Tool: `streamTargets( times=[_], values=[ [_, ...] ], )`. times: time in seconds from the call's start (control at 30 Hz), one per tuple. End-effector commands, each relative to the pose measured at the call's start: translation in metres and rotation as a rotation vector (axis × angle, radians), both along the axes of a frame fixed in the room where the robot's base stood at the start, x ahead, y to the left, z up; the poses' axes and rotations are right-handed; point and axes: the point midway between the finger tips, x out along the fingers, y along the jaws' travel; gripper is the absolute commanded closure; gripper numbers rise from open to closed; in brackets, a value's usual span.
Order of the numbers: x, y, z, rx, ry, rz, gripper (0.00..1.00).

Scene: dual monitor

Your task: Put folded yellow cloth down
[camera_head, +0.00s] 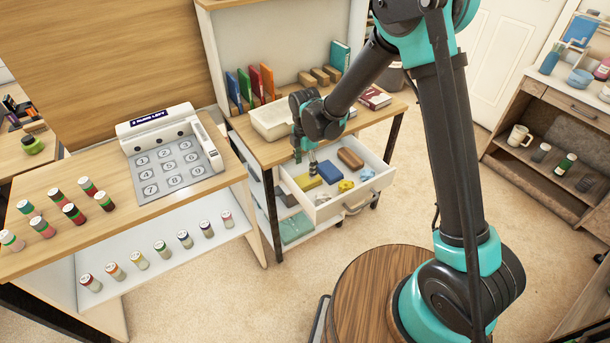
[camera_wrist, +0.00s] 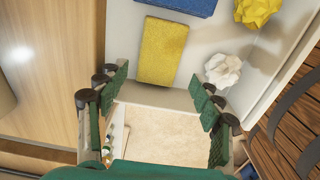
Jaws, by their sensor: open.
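The folded yellow cloth (camera_wrist: 162,50) lies flat inside the open white drawer (camera_head: 357,196), close to one drawer wall. It is a yellow rectangle in the wrist view and also shows in the head view (camera_head: 329,172). My gripper (camera_wrist: 160,80) is open, with its green-padded fingers spread to either side below the cloth in the wrist view. Nothing is between the fingers, and the cloth is apart from them. In the head view my gripper (camera_head: 305,156) hangs over the drawer's left side.
A blue block-like item (camera_head: 309,182), a brown one (camera_head: 350,158) and crumpled yellow (camera_wrist: 258,11) and white (camera_wrist: 223,69) pieces share the drawer. A cream tray (camera_head: 270,122) and upright books stand on the desk above. Carpet lies beyond the drawer wall.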

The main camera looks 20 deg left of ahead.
Motion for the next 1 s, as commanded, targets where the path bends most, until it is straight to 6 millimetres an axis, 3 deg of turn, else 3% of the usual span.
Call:
streamTargets(
  times=[0.1,0.3,0.67,0.77,0.83,1.0],
  values=[
    [0.000,0.000,0.023,0.000,0.000,0.000,0.34],
    [0.000,0.000,0.047,0.000,0.000,0.000,0.34],
    [0.001,-0.004,0.056,0.002,-0.001,-0.015,0.34],
    [0.007,-0.024,0.063,0.011,-0.011,-0.102,0.34],
    [0.012,-0.050,0.073,0.025,-0.021,-0.221,0.34],
    [0.019,-0.138,0.099,0.078,-0.059,-0.636,0.34]
  ],
)
